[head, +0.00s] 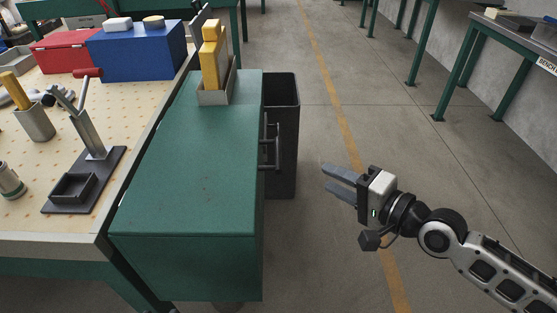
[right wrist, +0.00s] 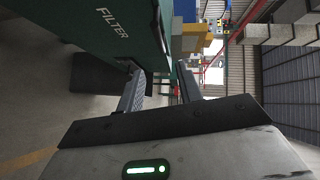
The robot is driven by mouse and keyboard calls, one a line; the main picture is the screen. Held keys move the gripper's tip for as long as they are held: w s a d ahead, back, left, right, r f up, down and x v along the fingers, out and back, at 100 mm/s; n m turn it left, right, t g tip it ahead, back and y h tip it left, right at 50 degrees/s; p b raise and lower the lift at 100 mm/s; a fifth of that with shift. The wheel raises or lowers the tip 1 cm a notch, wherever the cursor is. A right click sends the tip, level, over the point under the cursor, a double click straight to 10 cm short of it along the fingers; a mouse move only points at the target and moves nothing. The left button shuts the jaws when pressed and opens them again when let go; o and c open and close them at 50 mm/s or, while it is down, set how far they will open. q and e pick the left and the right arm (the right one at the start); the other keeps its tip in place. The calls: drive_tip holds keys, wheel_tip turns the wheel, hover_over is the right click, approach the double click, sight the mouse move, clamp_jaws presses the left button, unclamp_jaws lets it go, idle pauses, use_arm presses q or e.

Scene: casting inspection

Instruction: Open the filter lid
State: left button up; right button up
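The green filter cabinet (head: 185,165) stands in the middle of the head view, its flat top closed. A dark bar handle (head: 272,145) sticks out from its right side. In the right wrist view, a green face (right wrist: 85,25) of it carries the white word FILTER. My right gripper (head: 341,178) is open and empty, to the right of the handle and apart from it, over the floor. Its two fingers, spread apart, also show in the right wrist view (right wrist: 161,86). My left gripper is not in view.
A dark bin (head: 284,105) stands close behind the handle. A grey holder with yellow blocks (head: 213,60) sits on the cabinet's far end. A workbench with a blue box (head: 137,52) and a clamp stand (head: 90,140) is at left.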

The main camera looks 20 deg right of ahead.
sight(278, 151)
drive_tip(key=x, duration=1.5)
drive_tip(key=shift+w+a+f, duration=0.15)
drive_tip(key=shift+w+a, duration=0.05)
drive_tip(key=shift+a, duration=0.05)
drive_tip(key=shift+c, duration=0.4)
clamp_jaws()
